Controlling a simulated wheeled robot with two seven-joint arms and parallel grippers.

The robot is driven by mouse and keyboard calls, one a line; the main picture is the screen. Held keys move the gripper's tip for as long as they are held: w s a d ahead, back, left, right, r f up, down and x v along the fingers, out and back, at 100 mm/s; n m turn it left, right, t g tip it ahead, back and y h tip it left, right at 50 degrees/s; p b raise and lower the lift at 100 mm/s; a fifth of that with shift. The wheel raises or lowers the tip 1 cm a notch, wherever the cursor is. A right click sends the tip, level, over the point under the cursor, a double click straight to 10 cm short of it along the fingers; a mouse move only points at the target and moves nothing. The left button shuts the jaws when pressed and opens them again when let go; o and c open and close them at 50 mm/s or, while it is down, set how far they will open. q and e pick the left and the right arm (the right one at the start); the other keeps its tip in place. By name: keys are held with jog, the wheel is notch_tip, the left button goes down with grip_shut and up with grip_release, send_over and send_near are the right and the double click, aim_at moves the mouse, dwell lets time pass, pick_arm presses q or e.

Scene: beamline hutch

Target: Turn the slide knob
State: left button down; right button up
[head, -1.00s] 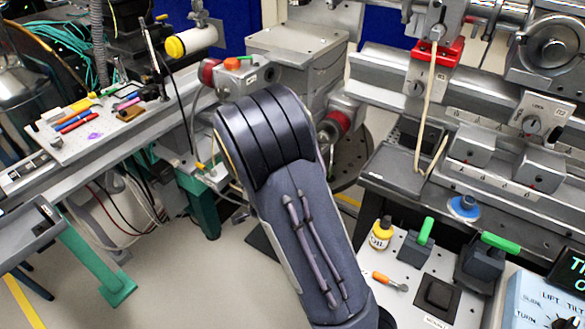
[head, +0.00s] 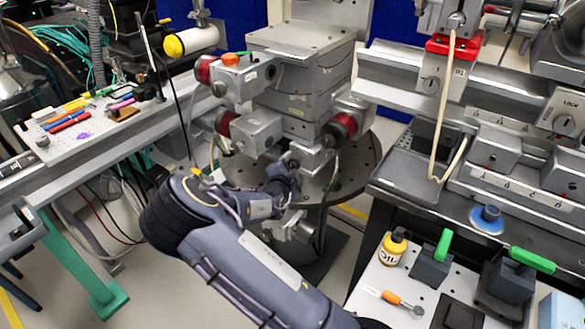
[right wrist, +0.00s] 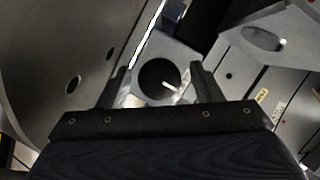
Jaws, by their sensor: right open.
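A dark round knob with a white line (right wrist: 156,76) sits on a pale grey block in the right wrist view; no label on it is readable. My right gripper (right wrist: 160,82) is open, with one finger on each side of the knob; I cannot tell whether they touch it. In the head view my right gripper (head: 288,175) is at the lower front of the grey stage stack (head: 300,85), over the round base plate (head: 362,165). The knob itself cannot be made out there. My left gripper is not in view.
Red-and-black end pieces (head: 342,128) and an orange-topped grey block (head: 230,75) stick out around the stack. A perforated bench (head: 395,265) with an oil bottle (head: 392,248) and green-handled blocks is at right. A rail (head: 65,180) runs along the left.

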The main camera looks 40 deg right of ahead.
jog(key=shift+w+d+f, duration=0.1)
jog(key=shift+w+d, duration=0.05)
jog(key=shift+d, duration=0.15)
jog(key=c, duration=1)
